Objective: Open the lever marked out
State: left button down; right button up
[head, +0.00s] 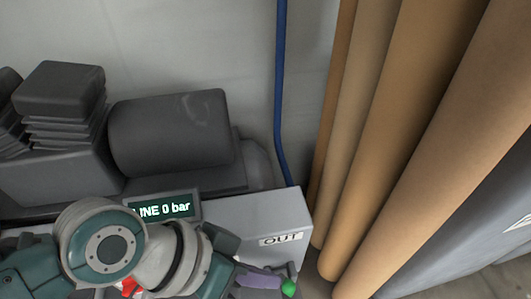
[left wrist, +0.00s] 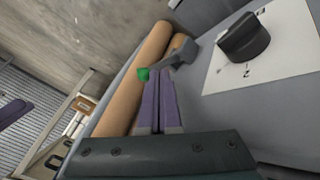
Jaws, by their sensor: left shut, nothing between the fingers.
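The OUT label (head: 282,239) is on the right end of a grey box in the head view. Below it, a green knob (head: 288,288) shows at the bottom edge of the picture. In the left wrist view the green knob (left wrist: 144,74) sits at the end of a short grey lever (left wrist: 178,56). My left gripper (head: 278,283) has its purple fingers shut and empty, with the tips right beside the knob. The fingers also show in the left wrist view (left wrist: 159,78). I cannot tell whether they touch the knob.
A display (head: 165,208) reads 0 bar, its left part covered by my arm. A dark motor (head: 170,132) stands behind it. Tall tan rolls (head: 400,130) stand close on the right. A black dial (left wrist: 245,38) is on a white plate. A blue pipe (head: 281,90) runs down the wall.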

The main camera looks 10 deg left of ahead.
pick_arm(q)
jog(key=shift+s, duration=0.15)
pick_arm(e)
jog(key=shift+r, duration=0.2)
pick_arm(q)
jog(key=shift+s+t+p, duration=0.2)
jog(key=shift+t+p, duration=0.1)
jog(key=shift+p, duration=0.1)
pick_arm(e)
jog(key=shift+r, duration=0.2)
